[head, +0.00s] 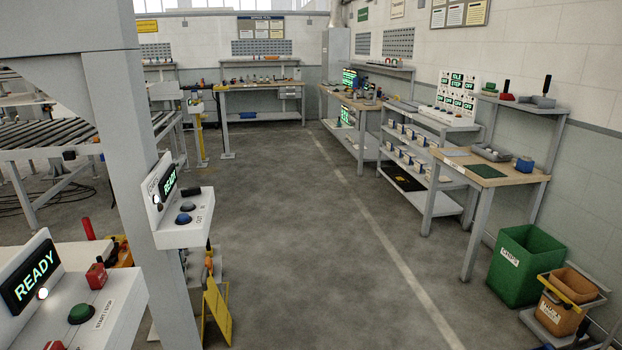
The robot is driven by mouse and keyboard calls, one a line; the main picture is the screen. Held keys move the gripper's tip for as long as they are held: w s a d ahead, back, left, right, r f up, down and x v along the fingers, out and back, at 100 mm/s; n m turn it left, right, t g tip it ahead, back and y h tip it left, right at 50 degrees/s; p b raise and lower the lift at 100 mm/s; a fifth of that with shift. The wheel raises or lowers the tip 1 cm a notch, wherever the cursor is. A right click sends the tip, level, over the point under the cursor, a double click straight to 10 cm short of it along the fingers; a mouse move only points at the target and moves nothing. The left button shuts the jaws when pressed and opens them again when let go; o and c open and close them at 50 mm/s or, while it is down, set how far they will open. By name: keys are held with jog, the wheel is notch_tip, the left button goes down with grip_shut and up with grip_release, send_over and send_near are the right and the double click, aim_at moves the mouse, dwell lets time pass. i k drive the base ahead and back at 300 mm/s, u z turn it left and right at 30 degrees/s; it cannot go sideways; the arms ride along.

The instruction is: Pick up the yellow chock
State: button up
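I cannot clearly pick out a yellow chock. A yellow piece (122,256) shows at the left behind the front control panel, partly hidden, and I cannot tell what it is. A flat yellow upright piece (217,312) stands on the floor by the grey post, like a folded sign. A small yellow mark shows on a black tray (403,179) on the rack's low shelf. My gripper is not in view.
A grey post (135,150) with control panels (185,215) stands at the left. A workbench (487,172), a green bin (520,265) and a brown bin (560,312) line the right. A roller conveyor (45,132) is at the left. The middle floor (300,240) is clear.

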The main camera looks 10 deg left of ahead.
aim_at(209, 249)
jog(key=i, duration=5.35)
jog(key=u, duration=0.1)
